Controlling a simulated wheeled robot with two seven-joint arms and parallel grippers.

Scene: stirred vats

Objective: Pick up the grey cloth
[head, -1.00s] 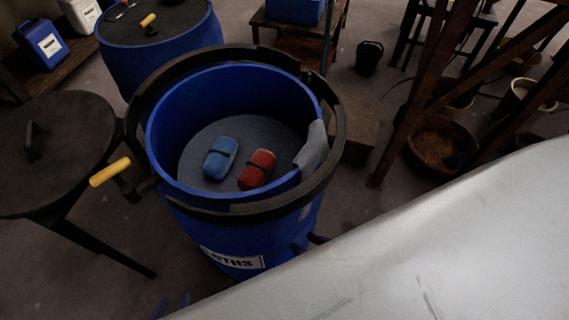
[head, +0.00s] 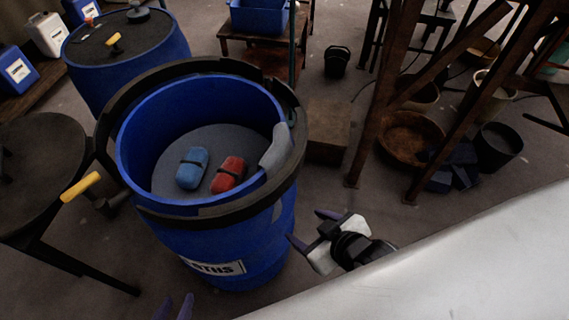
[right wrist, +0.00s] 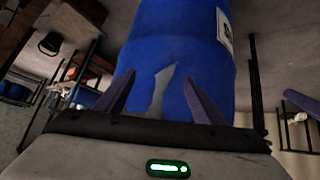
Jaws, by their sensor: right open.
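The grey cloth (head: 275,147) hangs over the right rim of the blue vat (head: 190,228). A pale grey strip, likely the cloth's outer end (right wrist: 160,92), shows against the blue wall between my right fingers in the right wrist view. My right gripper (head: 308,226) is open and empty, just outside the vat's right side, below the rim. It also shows in the right wrist view (right wrist: 160,98), fingers spread. My left gripper (head: 175,306) shows only its two separated purple fingertips at the bottom edge, in front of the vat; it looks open.
A dark ring (head: 294,172) surrounds the vat's top. Blue (head: 192,168) and red (head: 229,174) objects lie inside on a grey surface. A yellow-handled bar (head: 81,187) juts out left. A rusty frame (head: 388,95) stands right. A pale surface (head: 480,265) fills the lower right.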

